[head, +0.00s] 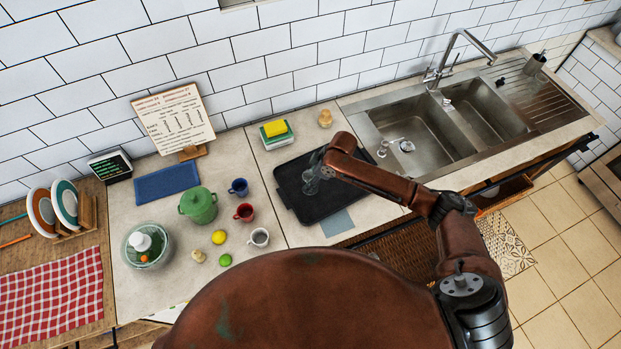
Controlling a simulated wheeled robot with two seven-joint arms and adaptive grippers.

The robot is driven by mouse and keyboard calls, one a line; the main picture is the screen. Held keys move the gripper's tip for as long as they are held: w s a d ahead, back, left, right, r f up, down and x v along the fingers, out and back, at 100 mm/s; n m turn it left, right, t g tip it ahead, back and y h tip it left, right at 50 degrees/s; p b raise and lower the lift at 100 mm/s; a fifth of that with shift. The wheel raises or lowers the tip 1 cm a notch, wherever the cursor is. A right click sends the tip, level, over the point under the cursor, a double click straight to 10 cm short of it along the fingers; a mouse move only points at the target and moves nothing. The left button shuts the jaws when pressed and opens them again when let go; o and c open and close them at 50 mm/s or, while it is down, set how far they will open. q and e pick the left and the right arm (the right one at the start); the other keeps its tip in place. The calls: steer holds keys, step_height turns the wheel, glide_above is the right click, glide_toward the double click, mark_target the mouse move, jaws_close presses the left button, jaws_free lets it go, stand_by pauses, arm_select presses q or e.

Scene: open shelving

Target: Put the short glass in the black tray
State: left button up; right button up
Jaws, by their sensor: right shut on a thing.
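The black tray (293,195) lies on the counter, left of the sink. The short glass (311,185) is clear and shows over the middle of the tray. My right gripper (318,164) is above the tray, shut on the glass near its upper part. I cannot tell whether the glass touches the tray. My forearm covers the right part of the tray. My left gripper is not in view.
Blue, red and white mugs (239,187) (245,212) (260,237) and a green pot (199,205) stand left of the tray. A sponge stack (276,134) and a small pale object (325,118) sit behind it. The double sink (420,122) is at right.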

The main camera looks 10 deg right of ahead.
steer(key=o, duration=1.3)
steer(key=shift+r, duration=0.1)
steer(key=v, duration=1.2)
steer(key=shift+s, duration=0.1)
